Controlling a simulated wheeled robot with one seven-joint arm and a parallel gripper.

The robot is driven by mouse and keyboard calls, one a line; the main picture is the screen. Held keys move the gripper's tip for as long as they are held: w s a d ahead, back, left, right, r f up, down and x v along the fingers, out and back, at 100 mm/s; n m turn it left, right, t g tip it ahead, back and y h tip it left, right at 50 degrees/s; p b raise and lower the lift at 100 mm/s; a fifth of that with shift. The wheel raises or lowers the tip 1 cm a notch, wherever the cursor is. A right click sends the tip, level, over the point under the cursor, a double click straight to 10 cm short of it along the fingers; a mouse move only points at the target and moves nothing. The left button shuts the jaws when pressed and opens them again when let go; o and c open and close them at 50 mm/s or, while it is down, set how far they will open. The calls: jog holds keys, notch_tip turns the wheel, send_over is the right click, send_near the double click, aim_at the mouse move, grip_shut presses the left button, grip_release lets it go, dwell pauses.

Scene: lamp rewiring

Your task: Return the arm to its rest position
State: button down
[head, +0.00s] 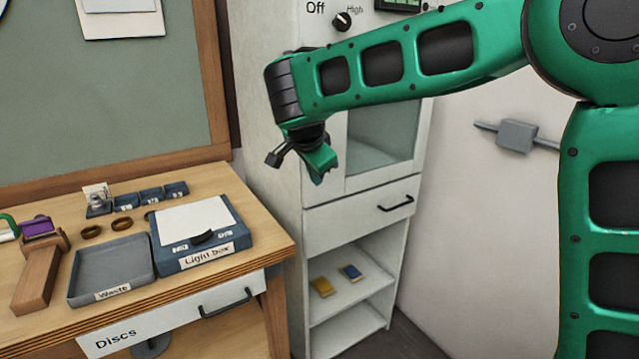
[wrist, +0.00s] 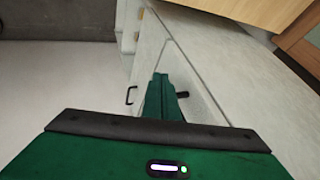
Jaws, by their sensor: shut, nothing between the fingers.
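My green arm reaches across the upper right of the head view, out to the left, and bends down at its end. My gripper (head: 318,177) hangs there in front of the white cabinet (head: 270,150), to the right of the workbench and above its top. Its fingers are together with nothing between them. In the wrist view the closed green fingers (wrist: 165,95) point toward the cabinet side, and the dark wrist edge covers the lower part. I cannot tell how far the fingertips are from the cabinet.
The wooden workbench (head: 255,245) at left holds a light box (head: 222,257), a Waste tray (head: 110,268), rings and small blocks. The cabinet has a drawer (head: 350,218) and open shelves with a yellow and a blue item. A grey wall fixture (head: 516,136) is at right.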

jog(key=d+v, duration=0.1)
jog(key=v, duration=0.5)
jog(key=s+d+f+n+g+h, duration=0.15)
jog(key=s+d, duration=0.25)
jog(key=d, duration=0.5)
jog(key=s+d+f+g, duration=0.1)
jog(key=s+d+f, duration=0.1)
jog(key=s+d, duration=0.5)
jog(key=s+d+f+n+g, duration=0.1)
jog(key=s+d+f, duration=0.1)
jog(key=d, duration=1)
jog(key=s+d+f+n+g+y, duration=0.1)
jog(key=s+d+f, duration=0.1)
jog(key=s, duration=0.6)
jog(key=s+d+f+n+g+y, duration=0.1)
jog(key=s+f, duration=0.3)
jog(key=s, duration=0.5)
jog(key=s+d+f+n+g+y, duration=0.1)
jog(key=s+d+f, duration=0.2)
jog(key=s, duration=0.5)
jog(key=shift+s+d+f, duration=0.25)
jog(key=shift+s+d, duration=0.1)
jog(key=shift+d, duration=0.2)
jog(key=shift+w+g+y, duration=0.15)
jog(key=shift+g+y, duration=0.1)
jog(key=shift+g, duration=0.1)
jog(key=shift+w+f, duration=0.25)
jog(key=shift+w, duration=0.25)
